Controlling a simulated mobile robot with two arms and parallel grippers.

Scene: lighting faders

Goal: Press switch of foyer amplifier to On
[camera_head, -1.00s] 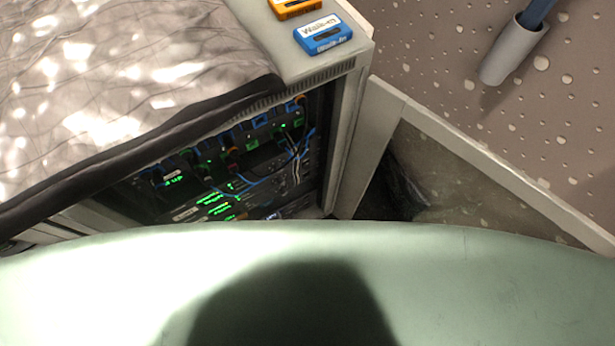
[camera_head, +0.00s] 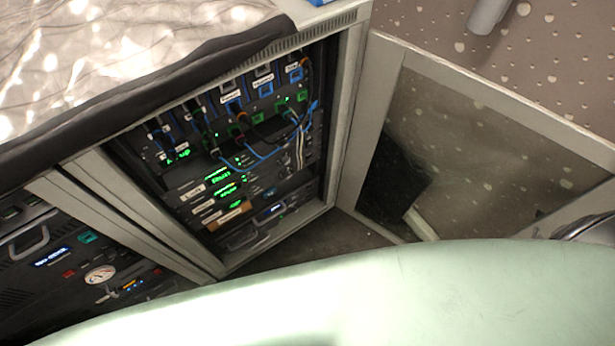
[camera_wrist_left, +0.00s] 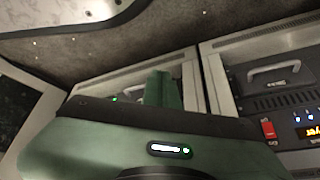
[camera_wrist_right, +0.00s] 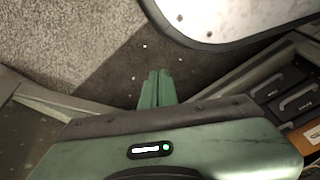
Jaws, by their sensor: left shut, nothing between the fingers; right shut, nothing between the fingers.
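In the left wrist view, a red switch (camera_wrist_left: 268,129) sits on a dark unit front, left of an orange display (camera_wrist_left: 312,132) cut off by the frame edge; its visible letters look like "yer". I cannot tell the switch's position or be sure which amplifier this is. My left gripper (camera_wrist_left: 163,75) is shut and empty, left of the switch and apart from it. My right gripper (camera_wrist_right: 157,76) is shut and empty above the floor. Neither gripper shows in the head view. There, the open rack (camera_head: 333,130) holds several units with green displays and unreadable small labels.
An open rack door (camera_head: 500,105) with a see-through panel stands to the right. A second bay (camera_head: 60,262) with a gauge is at lower left. Blue cables (camera_head: 283,150) hang across the rack. In the right wrist view, units with handles (camera_wrist_right: 297,101) are at right.

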